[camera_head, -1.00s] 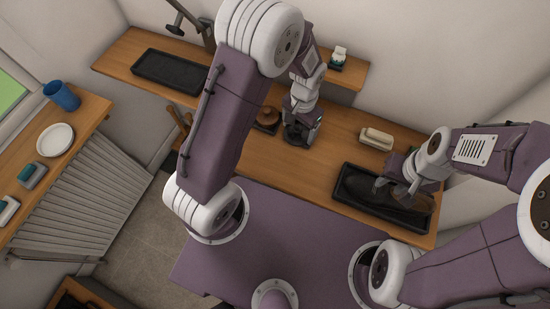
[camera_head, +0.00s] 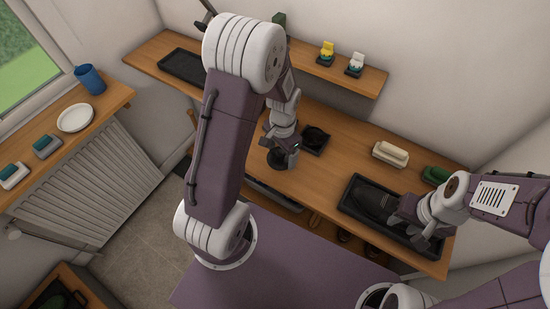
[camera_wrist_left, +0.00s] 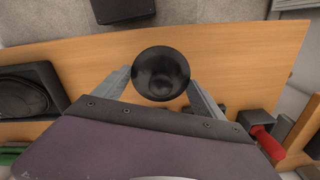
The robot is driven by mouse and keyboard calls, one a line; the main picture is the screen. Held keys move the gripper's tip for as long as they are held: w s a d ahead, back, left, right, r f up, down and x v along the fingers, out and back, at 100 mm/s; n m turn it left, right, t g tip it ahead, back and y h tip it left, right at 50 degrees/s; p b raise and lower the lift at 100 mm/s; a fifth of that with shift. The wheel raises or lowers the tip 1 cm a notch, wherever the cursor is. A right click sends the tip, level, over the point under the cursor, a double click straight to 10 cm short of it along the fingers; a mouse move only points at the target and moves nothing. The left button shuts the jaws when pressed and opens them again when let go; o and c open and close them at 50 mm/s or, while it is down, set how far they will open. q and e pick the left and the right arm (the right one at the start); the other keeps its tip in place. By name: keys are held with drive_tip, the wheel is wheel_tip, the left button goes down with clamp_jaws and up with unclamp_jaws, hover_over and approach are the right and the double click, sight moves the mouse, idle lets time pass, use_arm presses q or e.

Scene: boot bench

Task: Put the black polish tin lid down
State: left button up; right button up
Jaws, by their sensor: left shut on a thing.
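The black polish tin lid (camera_wrist_left: 160,73) is a dark round disc between the two fingers of my left gripper (camera_wrist_left: 162,88) in the left wrist view. In the head view, my left gripper (camera_head: 282,153) is shut on it above the wooden bench (camera_head: 330,176), near the front edge. Whether the lid touches the wood I cannot tell. A small black tray (camera_head: 327,149) with a round dark tin (camera_head: 314,137) in it lies just right of this gripper.
The large black tray (camera_head: 346,207) holds something dark. A cream block (camera_head: 390,153) and a green item (camera_head: 436,174) stand behind it. A shelf (camera_head: 368,86) carries a yellow-topped and a white-topped item. Bare wood lies between the trays.

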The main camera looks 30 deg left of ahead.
sight(274, 153)
use_arm(q)
drive_tip(key=a, duration=0.1)
drive_tip(key=a+f, duration=0.1)
drive_tip(key=a, duration=0.1)
drive_tip(key=shift+w+f, duration=0.35)
drive_tip(key=shift+f, duration=0.05)
drive_tip(key=shift+s+d+f, duration=0.15)
drive_tip(key=shift+f, duration=0.05)
wheel_tip(274, 153, down, 3)
drive_tip(key=shift+s+d+r, duration=0.15)
drive_tip(key=shift+w+a+f, duration=0.2)
drive_tip(key=shift+w+f, duration=0.1)
drive_tip(key=shift+f, duration=0.1)
drive_tip(key=shift+s+d+f, duration=0.1)
drive_tip(key=shift+s+f, duration=0.05)
drive_tip(key=o, duration=1.3)
